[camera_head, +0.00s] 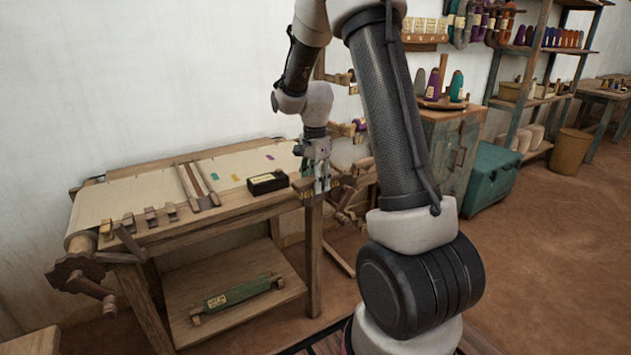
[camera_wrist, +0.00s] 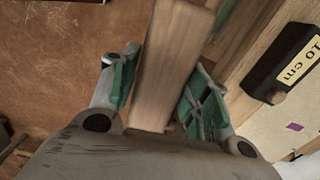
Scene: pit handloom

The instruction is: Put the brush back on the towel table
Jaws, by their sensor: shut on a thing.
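My gripper (camera_head: 320,186) is beside the right end of a wooden table (camera_head: 236,208) covered with pale cloth. In the wrist view my gripper (camera_wrist: 158,82) has its green-padded fingers on both sides of a plain wooden piece, which I take to be the brush (camera_wrist: 168,62). In the head view the held piece is small and partly hidden by the fingers. I cannot tell for sure whether this cloth-covered table is the towel table.
A black block (camera_head: 267,182) marked 10 cm lies near the table's right end, close to my gripper. Wooden slats (camera_head: 198,185) and several small blocks lie further left. A teal chest (camera_head: 490,178) and cabinet stand right.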

